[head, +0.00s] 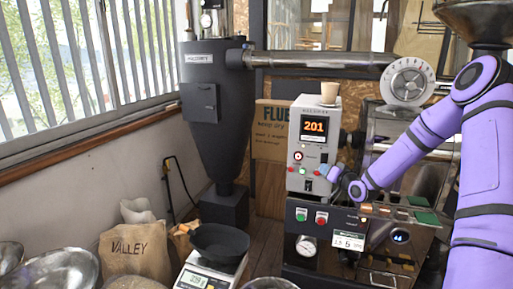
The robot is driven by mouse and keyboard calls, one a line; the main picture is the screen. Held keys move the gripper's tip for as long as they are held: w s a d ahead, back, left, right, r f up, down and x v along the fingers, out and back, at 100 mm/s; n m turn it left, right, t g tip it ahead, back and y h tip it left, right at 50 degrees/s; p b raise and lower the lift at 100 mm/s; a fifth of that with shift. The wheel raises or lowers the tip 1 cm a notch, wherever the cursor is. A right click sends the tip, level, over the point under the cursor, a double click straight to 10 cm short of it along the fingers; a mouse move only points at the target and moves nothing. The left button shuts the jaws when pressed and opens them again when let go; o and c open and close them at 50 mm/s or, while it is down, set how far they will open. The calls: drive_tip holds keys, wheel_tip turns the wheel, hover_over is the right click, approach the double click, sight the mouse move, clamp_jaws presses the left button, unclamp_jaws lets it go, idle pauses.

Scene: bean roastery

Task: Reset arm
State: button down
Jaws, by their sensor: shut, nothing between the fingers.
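My purple arm (435,125) comes in from the right side of the head view and bends down to the left. Its wrist ends at my gripper (328,172), which is small in the picture, shut and empty. The gripper is in front of or beside the lower right part of a grey control box (314,113) with an orange "201" display. I cannot tell whether the fingertips touch the box.
A black machine front with buttons and a gauge (306,246) is below the gripper. A paper cup (329,92) stands on the control box. A black pan (219,242) sits on a scale (205,275). A "VALLEY" sack (135,250) is at lower left.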

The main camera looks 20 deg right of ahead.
drive_tip(key=shift+a+r, duration=0.1)
drive_tip(key=s+a+r+n+g+h, duration=0.45)
drive_tip(key=s+a+r+g, duration=0.5)
drive_tip(key=s+r, duration=0.65)
drive_tip(key=s+a+r, duration=0.2)
drive_tip(key=s+a, duration=0.1)
drive_tip(key=s, duration=0.6)
drive_tip(key=s+a+r+g, duration=0.1)
drive_tip(key=s+a+r, duration=0.2)
drive_tip(key=s, duration=0.6)
drive_tip(key=s+a+r+g+y, duration=0.1)
drive_tip(key=s+a+r, duration=0.1)
drive_tip(key=s, duration=0.7)
drive_tip(key=shift+s+a+r, duration=0.2)
drive_tip(key=shift+s+a, duration=0.1)
drive_tip(key=shift+a, duration=0.15)
